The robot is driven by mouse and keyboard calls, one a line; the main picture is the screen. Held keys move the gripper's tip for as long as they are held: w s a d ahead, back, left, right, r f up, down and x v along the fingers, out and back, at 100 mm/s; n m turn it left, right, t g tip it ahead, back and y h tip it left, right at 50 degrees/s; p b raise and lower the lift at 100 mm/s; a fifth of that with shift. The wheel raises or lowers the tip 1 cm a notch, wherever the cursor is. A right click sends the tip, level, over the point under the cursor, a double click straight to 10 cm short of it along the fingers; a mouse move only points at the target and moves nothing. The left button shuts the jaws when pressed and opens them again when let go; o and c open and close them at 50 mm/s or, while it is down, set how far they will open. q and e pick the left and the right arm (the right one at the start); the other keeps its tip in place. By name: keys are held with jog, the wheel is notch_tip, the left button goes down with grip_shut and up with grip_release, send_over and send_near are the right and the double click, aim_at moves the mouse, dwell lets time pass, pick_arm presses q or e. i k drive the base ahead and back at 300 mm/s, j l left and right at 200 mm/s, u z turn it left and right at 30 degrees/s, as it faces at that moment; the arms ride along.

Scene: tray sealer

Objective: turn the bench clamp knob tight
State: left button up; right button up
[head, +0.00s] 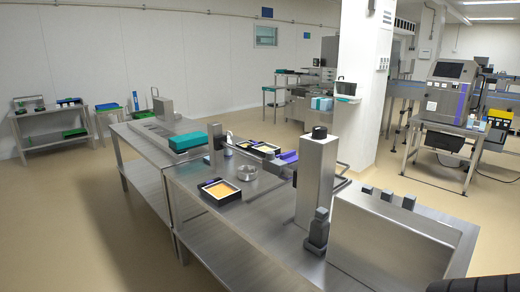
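A steel bench (215,262) stands in front of me in the head view. A dark grey clamp-like piece (316,236) with a small upright top sits on it, at the foot of a tall square steel column (315,178). A round black knob (319,132) tops that column. I cannot tell which of these is the bench clamp knob, or how tight either is. Neither gripper is in view. A dark ribbed part, likely of my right arm, shows at the bottom right corner, apart from both.
A wide steel housing (390,245) with several dark blocks on top stands right of the column. A black tray with orange contents (219,191), a clear round dish (247,172) and a teal box (188,142) lie farther left. The bench's near left part is clear.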

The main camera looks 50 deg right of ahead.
aim_at(270, 154)
jog(key=i+z, duration=0.2)
jog(key=i, duration=0.55)
jog(key=i+z, duration=0.15)
jog(key=i, duration=0.6)
jog(key=i+j+z, duration=0.2)
jog(key=i, duration=0.55)
jog(key=i+z, duration=0.3)
jog(key=i, duration=0.55)
jog(key=u, duration=6.4)
